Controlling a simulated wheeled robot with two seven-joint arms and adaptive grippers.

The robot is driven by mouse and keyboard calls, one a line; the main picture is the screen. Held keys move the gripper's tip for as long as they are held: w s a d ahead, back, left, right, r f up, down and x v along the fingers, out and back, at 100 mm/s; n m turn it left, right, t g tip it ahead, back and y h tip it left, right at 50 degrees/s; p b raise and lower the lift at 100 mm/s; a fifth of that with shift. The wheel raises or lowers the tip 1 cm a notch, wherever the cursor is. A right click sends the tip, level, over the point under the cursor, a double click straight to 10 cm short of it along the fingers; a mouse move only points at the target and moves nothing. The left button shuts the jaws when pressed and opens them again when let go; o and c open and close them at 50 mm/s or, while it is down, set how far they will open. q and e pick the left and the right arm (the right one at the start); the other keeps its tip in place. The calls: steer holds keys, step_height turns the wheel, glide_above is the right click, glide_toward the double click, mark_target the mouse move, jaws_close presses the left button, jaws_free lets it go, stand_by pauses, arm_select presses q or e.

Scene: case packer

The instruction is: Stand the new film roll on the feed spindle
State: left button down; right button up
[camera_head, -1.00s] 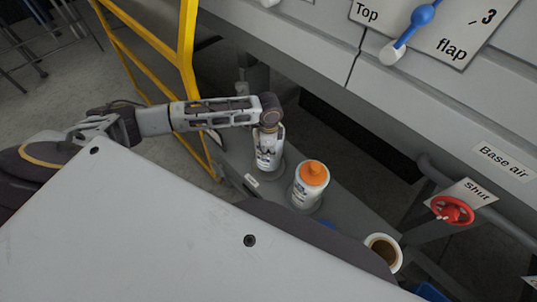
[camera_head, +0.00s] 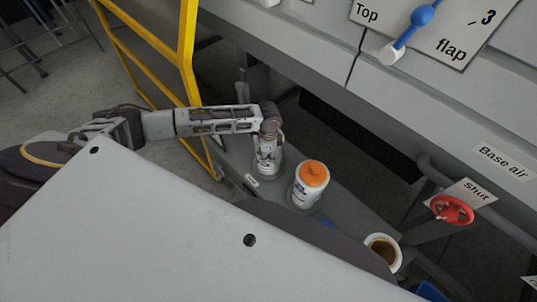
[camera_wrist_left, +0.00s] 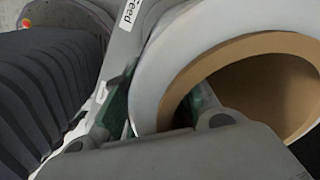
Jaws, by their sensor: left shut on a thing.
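A film roll with a white outer wrap and a brown core (camera_wrist_left: 215,35) fills the right of the left wrist view. My left gripper (camera_wrist_left: 160,115) is shut on its wall, with one finger outside and one inside the core. In the head view, my left gripper (camera_head: 268,128) points down over the roll's printed white side (camera_head: 266,160). The roll looks upright at the far end of the grey shelf, by a small white label. In the wrist view this label (camera_wrist_left: 128,14) reads "Feed". The feed spindle is hidden, so I cannot tell how far the roll sits on it. My right gripper is out of view.
A white printed container with an orange top (camera_head: 312,174) stands close to the right. A white ring with a brown inside (camera_head: 383,240) is further along the shelf. A yellow guard frame (camera_head: 187,50), a red valve wheel (camera_head: 452,209) and the machine's grey face border the space.

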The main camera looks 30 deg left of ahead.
arm_select(q)
steer(key=c, duration=1.2)
jaws_free()
steer(key=shift+o, duration=0.2)
step_height(320, 180, up, 12)
steer(key=shift+r, duration=0.1)
